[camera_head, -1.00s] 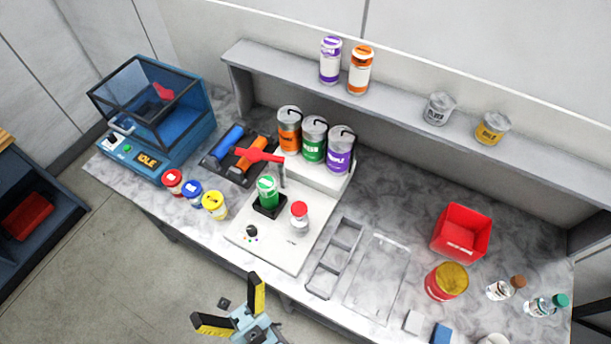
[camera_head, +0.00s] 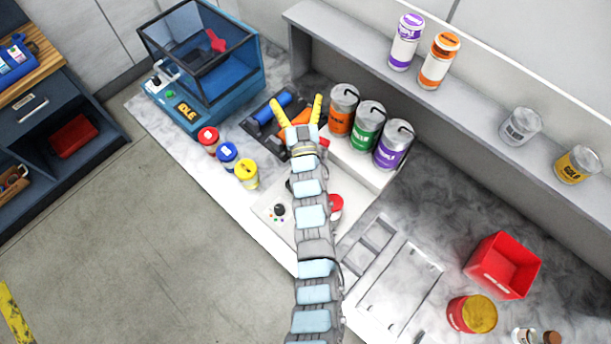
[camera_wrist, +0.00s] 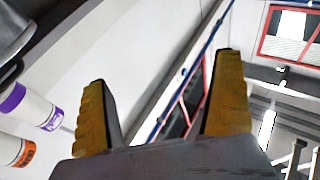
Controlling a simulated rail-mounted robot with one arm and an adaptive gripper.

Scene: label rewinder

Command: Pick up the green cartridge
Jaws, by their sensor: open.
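My gripper (camera_head: 298,108) is open and empty, with yellow fingers apart. In the head view it overlaps the dark tray beside the orange cylinder (camera_head: 297,128); its height above the tray is unclear. A green-labelled can (camera_head: 366,127) stands between an orange one (camera_head: 341,110) and a purple one (camera_head: 393,145), to the right of my gripper. The green-topped piece seen earlier in the grey machine's black holder is hidden behind my arm. In the wrist view my open fingers (camera_wrist: 162,105) have nothing between them, and no green thing shows.
A blue machine (camera_head: 200,75) stands at the left. Red, blue and yellow pots (camera_head: 245,174) line the front edge. A shelf (camera_head: 470,110) with several cans runs along the back. A red bin (camera_head: 502,265) is at the right. A blue cylinder (camera_head: 268,107) lies in the tray.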

